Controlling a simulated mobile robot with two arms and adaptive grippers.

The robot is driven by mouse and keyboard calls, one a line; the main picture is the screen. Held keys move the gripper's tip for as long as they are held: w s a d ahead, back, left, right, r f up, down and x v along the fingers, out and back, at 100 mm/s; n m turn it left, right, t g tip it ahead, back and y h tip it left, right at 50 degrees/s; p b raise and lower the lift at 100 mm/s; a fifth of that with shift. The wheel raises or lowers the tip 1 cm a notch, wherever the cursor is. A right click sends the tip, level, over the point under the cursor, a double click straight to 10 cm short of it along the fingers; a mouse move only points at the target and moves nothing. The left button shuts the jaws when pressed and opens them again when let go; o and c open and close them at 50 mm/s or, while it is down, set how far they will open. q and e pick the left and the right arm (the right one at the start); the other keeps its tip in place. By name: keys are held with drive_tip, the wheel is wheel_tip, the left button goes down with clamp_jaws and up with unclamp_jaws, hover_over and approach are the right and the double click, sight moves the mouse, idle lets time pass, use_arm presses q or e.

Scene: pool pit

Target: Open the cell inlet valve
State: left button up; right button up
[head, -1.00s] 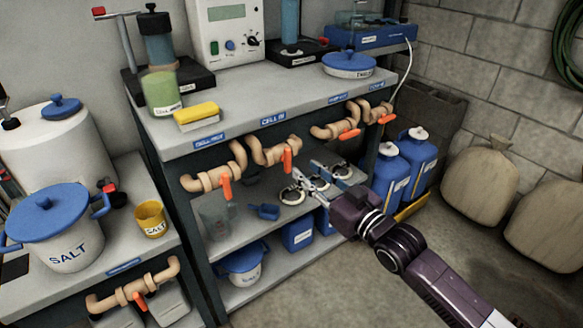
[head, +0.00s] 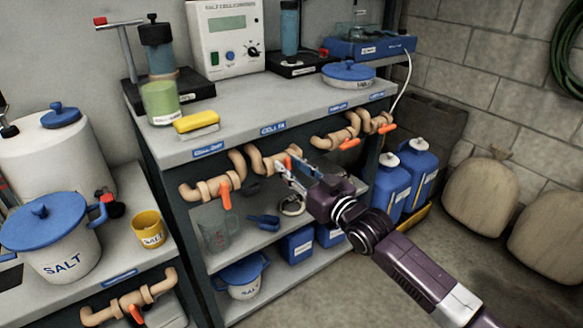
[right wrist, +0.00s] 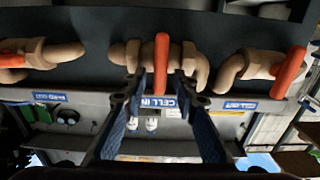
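The cell inlet valve is a tan pipe valve (head: 268,164) under the "CELL IN" label (head: 272,128) on the bench's front edge. Its orange lever (right wrist: 161,66) shows in the right wrist view, pointing across the pipe, between my open fingertips. In the head view the lever is partly hidden by my right gripper (head: 284,166). That gripper (right wrist: 163,82) is open, with one blue finger on each side of the lever. I cannot tell whether either finger touches it. My left gripper is not in view.
Another orange-levered valve (head: 212,188) sits to the left under its own label, and two more (head: 342,136) sit to the right. The lower shelf holds a clear beaker (head: 217,235) and a blue scoop (head: 264,221). Blue jugs (head: 388,187) stand at right.

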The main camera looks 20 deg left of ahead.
clamp_jaws()
use_arm(q)
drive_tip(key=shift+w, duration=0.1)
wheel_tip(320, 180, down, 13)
drive_tip(key=p, duration=0.3)
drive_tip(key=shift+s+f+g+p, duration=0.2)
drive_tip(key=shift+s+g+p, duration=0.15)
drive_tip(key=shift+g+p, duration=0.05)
use_arm(e)
drive_tip(key=n, duration=0.6)
drive_tip(key=s+f+n, duration=0.1)
drive_tip(key=n, duration=0.5)
drive_tip(key=a+f+n, duration=0.1)
drive_tip(key=n, duration=0.4)
drive_tip(key=shift+s+f+n, duration=0.1)
drive_tip(key=shift+s+n, duration=0.15)
drive_tip(key=shift+n, duration=0.15)
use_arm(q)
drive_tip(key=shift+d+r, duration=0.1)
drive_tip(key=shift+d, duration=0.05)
